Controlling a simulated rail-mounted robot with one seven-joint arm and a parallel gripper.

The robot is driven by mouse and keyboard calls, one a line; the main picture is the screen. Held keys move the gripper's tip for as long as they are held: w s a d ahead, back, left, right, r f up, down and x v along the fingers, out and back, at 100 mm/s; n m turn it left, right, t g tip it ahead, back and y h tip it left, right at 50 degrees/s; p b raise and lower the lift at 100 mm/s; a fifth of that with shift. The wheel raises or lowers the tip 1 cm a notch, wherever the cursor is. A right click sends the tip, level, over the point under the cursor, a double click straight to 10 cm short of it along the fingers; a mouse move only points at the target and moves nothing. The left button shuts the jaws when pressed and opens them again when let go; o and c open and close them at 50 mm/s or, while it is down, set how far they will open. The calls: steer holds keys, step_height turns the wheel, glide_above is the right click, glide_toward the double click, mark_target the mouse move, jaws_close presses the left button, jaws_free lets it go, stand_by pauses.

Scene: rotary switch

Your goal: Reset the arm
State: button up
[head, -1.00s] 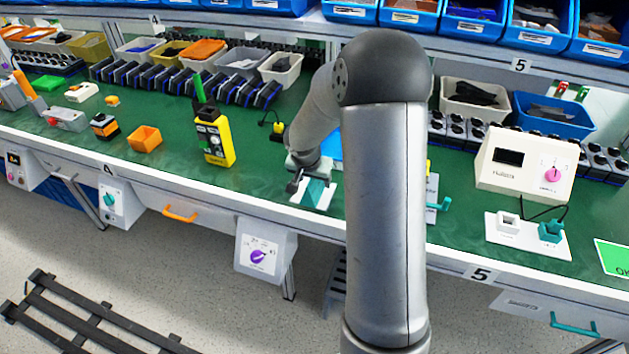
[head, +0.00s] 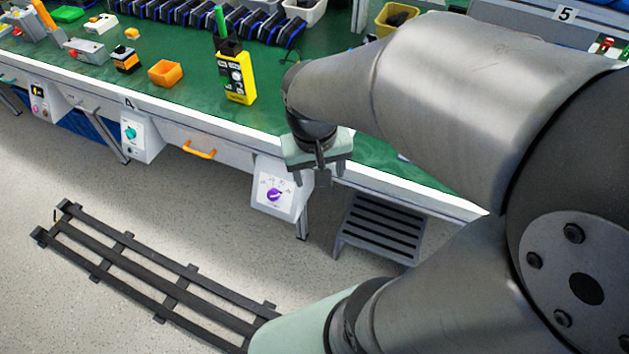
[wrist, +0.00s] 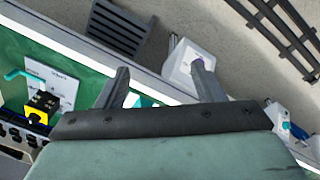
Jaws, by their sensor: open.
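My gripper (head: 312,174) hangs in front of the bench's front edge in the head view, to the right of and a little above the white box with a purple rotary knob (head: 275,195). In the wrist view my gripper (wrist: 160,82) shows two grey fingers spread apart with nothing between them. The white switch box (wrist: 190,62) shows beyond the fingers there, with its knob face hidden. My arm bends across the right side of the head view and covers much of the bench there.
The green bench (head: 190,85) holds a yellow handheld device (head: 236,75) and an orange bin (head: 165,73). An orange drawer handle (head: 200,150) sits on the bench front. A grey step (head: 380,228) and a black rack (head: 150,270) stand on the floor.

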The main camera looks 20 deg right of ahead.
steer(key=s+a+n+y, duration=0.1)
steer(key=s+a+n, duration=0.1)
steer(key=s, duration=0.4)
steer(key=shift+a+f, duration=0.2)
steer(key=shift+a, duration=0.3)
steer(key=shift+r+p, duration=0.5)
